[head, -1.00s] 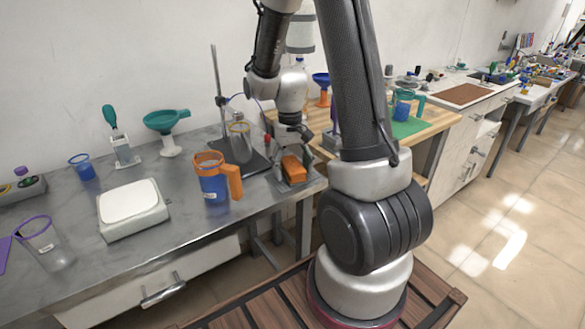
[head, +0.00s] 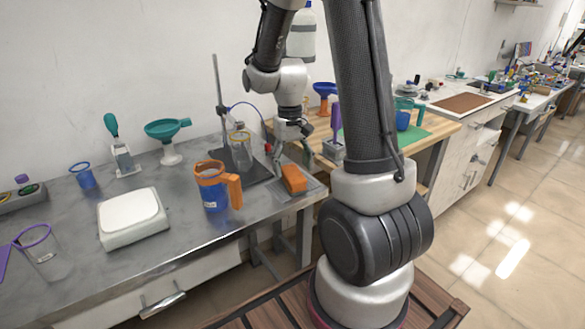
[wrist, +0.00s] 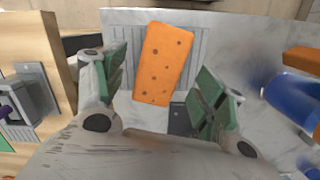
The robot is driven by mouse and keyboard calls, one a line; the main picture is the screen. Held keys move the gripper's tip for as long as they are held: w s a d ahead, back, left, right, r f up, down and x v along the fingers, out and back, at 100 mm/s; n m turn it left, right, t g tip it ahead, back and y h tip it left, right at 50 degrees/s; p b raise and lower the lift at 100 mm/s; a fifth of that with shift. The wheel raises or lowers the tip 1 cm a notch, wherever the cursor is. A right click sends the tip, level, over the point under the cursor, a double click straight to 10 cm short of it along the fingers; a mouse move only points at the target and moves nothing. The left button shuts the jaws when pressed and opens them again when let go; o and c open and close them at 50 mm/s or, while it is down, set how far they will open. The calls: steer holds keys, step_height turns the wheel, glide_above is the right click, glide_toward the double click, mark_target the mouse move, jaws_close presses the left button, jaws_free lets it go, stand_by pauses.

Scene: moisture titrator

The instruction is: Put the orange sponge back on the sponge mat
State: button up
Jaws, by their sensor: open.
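The orange sponge (head: 294,179) lies on the grey sponge mat (head: 312,188) near the right end of the grey bench in the head view.
An orange-rimmed blue beaker (head: 213,187) with an orange handle stands left of the mat. A stand on a dark base (head: 255,170) holds a glass vessel behind it. A white-topped scale (head: 131,213) is further left. A wooden table (head: 432,142) adjoins at right.

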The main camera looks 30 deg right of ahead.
steer(key=shift+w+r, duration=0.2)
steer(key=shift+r, duration=1.75)
step_height(320, 180, up, 12)
steer(key=w, duration=0.1)
steer(key=shift+w+d, duration=0.25)
steer(key=shift+w, duration=0.1)
steer(key=s+a+r+n+t, duration=0.1)
steer(key=s+t, duration=0.2)
steer(key=s, duration=0.6)
steer(key=s+a+r+n+t, duration=0.1)
steer(key=s+a+t, duration=0.1)
steer(key=s, duration=0.8)
steer(key=shift+a+r+n+t, duration=0.3)
steer(key=shift+r+t, duration=0.05)
steer(key=shift+t, duration=0.05)
